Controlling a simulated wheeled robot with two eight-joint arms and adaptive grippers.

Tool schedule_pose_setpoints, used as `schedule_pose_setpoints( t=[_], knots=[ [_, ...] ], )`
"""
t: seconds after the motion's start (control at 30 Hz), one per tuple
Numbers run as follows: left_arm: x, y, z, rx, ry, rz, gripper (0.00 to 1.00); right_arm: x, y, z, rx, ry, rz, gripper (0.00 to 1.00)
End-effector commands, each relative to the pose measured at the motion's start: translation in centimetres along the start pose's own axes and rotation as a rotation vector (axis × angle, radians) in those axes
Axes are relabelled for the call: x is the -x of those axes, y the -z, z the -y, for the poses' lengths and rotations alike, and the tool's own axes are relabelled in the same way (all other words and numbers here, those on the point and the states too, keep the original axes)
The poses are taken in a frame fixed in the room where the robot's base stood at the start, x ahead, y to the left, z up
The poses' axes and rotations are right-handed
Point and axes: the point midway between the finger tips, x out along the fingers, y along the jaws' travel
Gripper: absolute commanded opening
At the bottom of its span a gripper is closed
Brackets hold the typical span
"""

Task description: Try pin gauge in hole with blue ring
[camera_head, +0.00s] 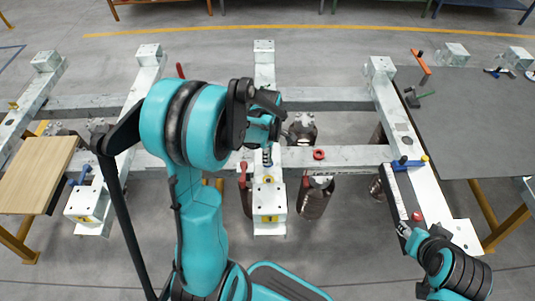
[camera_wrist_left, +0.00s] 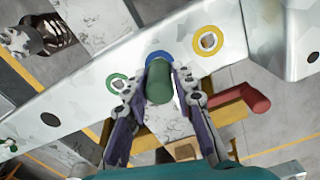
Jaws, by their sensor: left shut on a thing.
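In the left wrist view my left gripper (camera_wrist_left: 160,84) is shut on the pin gauge, whose green rounded handle (camera_wrist_left: 158,80) shows between the fingers. The blue ring (camera_wrist_left: 160,57) on the pale metal beam (camera_wrist_left: 70,97) is just beyond the handle and partly covered by it. The pin's lower end is hidden, so I cannot tell whether it is in the hole. In the head view my left gripper (camera_head: 264,130) is over the middle beam. My right gripper (camera_head: 404,230) is at the lower right, by a dark narrow tray; its fingers are too small to read.
A green ring (camera_wrist_left: 117,83) and a yellow ring (camera_wrist_left: 208,40) flank the blue one. A red clamp handle (camera_wrist_left: 242,103) is close right of my left gripper. A red ring-shaped piece (camera_head: 319,154) lies on the cross beam. A grey table (camera_head: 480,120) stands right.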

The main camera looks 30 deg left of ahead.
Motion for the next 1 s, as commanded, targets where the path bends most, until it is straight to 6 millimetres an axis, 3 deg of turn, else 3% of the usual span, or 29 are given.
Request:
schedule_pose_setpoints(
  t=[1.0],
  knots=[
    [-1.9,0.0,0.0,0.0,0.0,0.0,0.0,-1.3,-0.9,0.0,0.0,0.0,0.0,0.4]
  ],
)
